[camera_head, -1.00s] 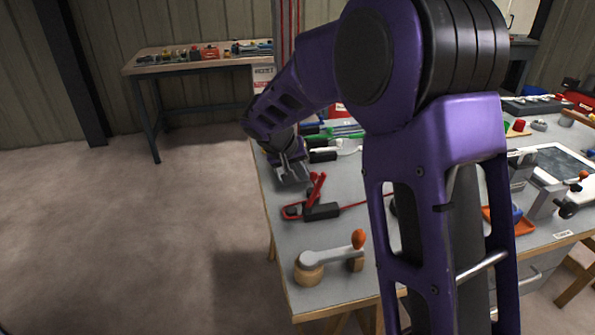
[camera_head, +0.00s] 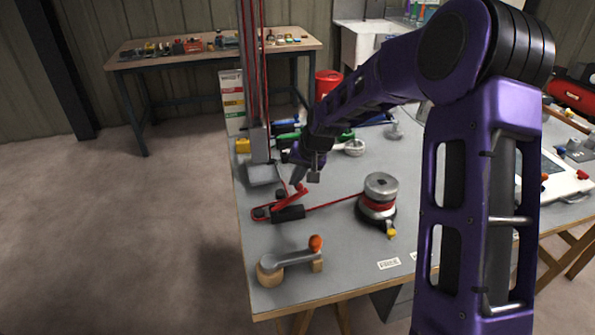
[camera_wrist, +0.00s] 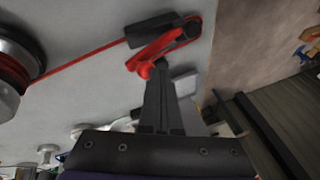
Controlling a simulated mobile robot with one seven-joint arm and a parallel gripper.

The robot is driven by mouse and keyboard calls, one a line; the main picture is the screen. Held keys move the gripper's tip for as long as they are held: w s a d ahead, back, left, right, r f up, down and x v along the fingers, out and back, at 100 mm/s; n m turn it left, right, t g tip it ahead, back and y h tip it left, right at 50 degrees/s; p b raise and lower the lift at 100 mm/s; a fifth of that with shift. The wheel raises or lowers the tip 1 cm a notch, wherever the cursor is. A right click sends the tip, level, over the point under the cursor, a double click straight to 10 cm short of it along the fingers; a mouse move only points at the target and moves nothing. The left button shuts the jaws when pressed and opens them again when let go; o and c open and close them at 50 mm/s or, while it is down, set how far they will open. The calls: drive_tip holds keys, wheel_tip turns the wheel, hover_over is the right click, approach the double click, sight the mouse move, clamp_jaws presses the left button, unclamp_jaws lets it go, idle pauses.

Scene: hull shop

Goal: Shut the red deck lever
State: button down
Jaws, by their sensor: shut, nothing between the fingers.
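The red deck lever (camera_head: 290,201) sits on a black clutch body (camera_head: 289,214) near the left side of the grey bench, with a red rope passing through it. The lever slants up from its pivot, its handle end raised a little above the body. My gripper (camera_head: 300,185) is shut and empty, its fingertips at the lever's handle end. In the wrist view the closed fingers (camera_wrist: 160,66) overlap the lever's rounded tip (camera_wrist: 143,67); they look to be touching or very near it. The fingers hide part of the handle.
A winch drum (camera_head: 379,196) stands right of the lever, joined by the rope. A mast foot (camera_head: 264,174) stands behind it. A grey handle with an orange knob (camera_head: 316,242) lies in front.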

sight(305, 189)
drive_tip(key=shift+w+d+f+m+y, duration=0.15)
drive_tip(key=shift+d+f+y, duration=0.35)
drive_tip(key=shift+d+y, duration=0.1)
drive_tip(key=shift+w+d+f+m+y, duration=0.1)
drive_tip(key=shift+d+f+m+y, duration=0.05)
drive_tip(key=shift+d+f+y, duration=0.4)
drive_tip(key=shift+w+d+f+y+b, duration=0.15)
drive_tip(key=shift+d+f+y+b, duration=0.55)
drive_tip(key=shift+y, duration=0.35)
drive_tip(key=shift+d+f+g+b, duration=0.3)
drive_tip(key=shift+d+f+b, duration=0.05)
drive_tip(key=shift+f, duration=0.3)
